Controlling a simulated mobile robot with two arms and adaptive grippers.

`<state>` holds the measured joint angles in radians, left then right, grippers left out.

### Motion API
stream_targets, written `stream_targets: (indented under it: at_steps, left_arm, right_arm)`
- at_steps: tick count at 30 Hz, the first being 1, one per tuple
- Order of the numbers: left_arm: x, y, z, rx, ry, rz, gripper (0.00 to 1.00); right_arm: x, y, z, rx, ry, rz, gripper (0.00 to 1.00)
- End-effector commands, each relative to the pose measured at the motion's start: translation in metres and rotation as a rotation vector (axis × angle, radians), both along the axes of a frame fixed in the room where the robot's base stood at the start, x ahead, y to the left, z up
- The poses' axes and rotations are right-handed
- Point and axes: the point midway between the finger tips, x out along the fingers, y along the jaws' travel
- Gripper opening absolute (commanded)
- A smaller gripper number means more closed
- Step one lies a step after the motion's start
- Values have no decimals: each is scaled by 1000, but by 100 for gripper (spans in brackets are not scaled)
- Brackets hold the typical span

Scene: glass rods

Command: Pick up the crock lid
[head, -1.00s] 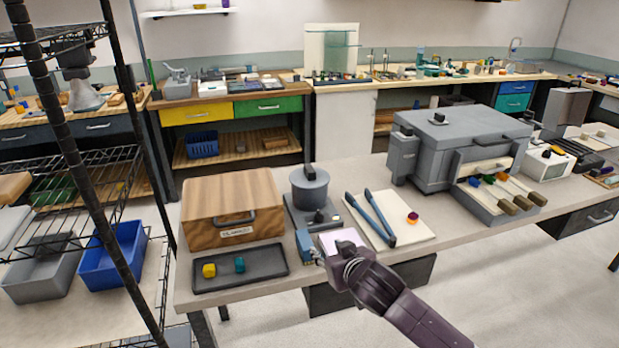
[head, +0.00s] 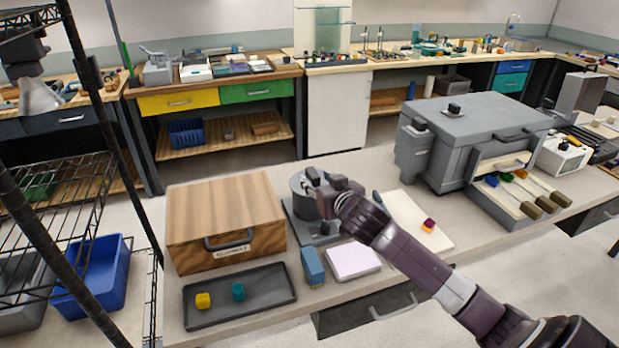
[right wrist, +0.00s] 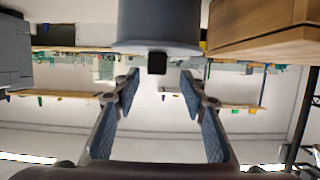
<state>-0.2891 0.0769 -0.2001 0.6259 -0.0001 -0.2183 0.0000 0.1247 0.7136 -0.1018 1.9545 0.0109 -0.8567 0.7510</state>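The crock (head: 299,201) is a grey pot on a grey base, between the wooden box and the white board. In the head view my right gripper (head: 317,181) is in front of its upper part and hides much of the lid. In the right wrist view, which is upside down, the crock (right wrist: 158,20) shows at the top with the lid's rim (right wrist: 155,47) and its black knob (right wrist: 157,64). My right gripper (right wrist: 160,85) is open there. The knob is in line with the gap between its fingertips. My left gripper is not in view.
The wooden box (head: 225,215) stands close left of the crock. In front lie a dark tray (head: 265,291) with yellow and teal pieces, a blue block (head: 313,267) and a pale pad (head: 352,260). A large grey chest (head: 465,135) stands to the right.

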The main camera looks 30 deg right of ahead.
Motion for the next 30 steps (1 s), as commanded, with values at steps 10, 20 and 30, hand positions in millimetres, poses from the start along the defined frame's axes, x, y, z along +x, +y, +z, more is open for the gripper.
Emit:
stream_targets:
  at_steps: [10,20,30]
  left_arm:
    - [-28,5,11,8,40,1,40]
    - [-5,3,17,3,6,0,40]
    - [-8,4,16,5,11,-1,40]
  right_arm:
    - [29,-12,-5,-2,0,-2,39]
    - [55,-18,-15,0,0,1,39]
    - [55,-18,-16,-1,0,1,26]
